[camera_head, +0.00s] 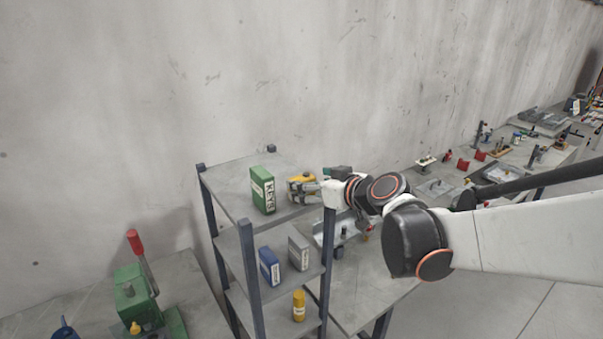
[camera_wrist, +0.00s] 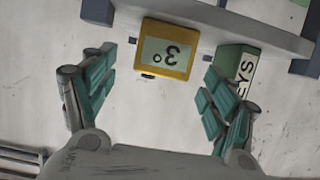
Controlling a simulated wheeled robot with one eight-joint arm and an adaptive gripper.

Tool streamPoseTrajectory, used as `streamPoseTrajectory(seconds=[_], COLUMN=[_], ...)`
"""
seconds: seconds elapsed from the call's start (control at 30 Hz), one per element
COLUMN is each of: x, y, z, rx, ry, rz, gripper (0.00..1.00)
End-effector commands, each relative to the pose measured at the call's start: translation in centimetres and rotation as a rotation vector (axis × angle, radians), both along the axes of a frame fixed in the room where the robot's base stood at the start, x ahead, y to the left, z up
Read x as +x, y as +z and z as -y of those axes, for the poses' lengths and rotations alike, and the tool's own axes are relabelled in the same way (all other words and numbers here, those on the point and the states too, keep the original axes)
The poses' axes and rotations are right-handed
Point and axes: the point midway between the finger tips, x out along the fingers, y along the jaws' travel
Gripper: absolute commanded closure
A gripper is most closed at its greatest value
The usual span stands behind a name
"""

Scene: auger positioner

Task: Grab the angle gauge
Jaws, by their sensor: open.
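The angle gauge (camera_wrist: 181,34) is a yellow box with a pale display reading about 3°, upside down in the wrist view. In the head view, the yellow gauge (camera_head: 296,188) stands on the top shelf, partly hidden by my gripper. My gripper (camera_wrist: 158,66) is open. Its two teal-padded fingers point toward the gauge, one on each side of it in the picture, with visible gaps. The gauge sits nearer the upper ends of the fingers; I cannot tell whether it is between them in depth.
A green KEYS box (camera_head: 263,190) stands left of the gauge on the shelf (camera_head: 232,186); in the wrist view the KEYS box (camera_wrist: 236,66) is close to the right finger. Lower shelves hold a blue box (camera_head: 269,266), a grey box (camera_head: 298,253) and a yellow bottle (camera_head: 299,306). A wall rises behind.

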Motion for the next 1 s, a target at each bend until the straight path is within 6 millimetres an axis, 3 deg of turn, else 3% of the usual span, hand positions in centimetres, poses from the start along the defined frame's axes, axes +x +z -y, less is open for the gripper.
streamPoseTrajectory(seconds=[0.33,0.67,0.77,0.9,1.0], x=[3.0,3.3,3.3,3.3,3.3], y=[-1.1,-1.3,-1.3,-1.3,-1.3], z=[-2.3,-2.6,-2.6,-2.6,-2.6], rx=[0.0,0.0,0.0,0.0,0.0], ry=[0.001,0.0,0.0,0.0,0.0], rz=[0.0,0.0,0.0,0.0,0.0], gripper=[0.21,0.21,0.4,0.71,0.75])
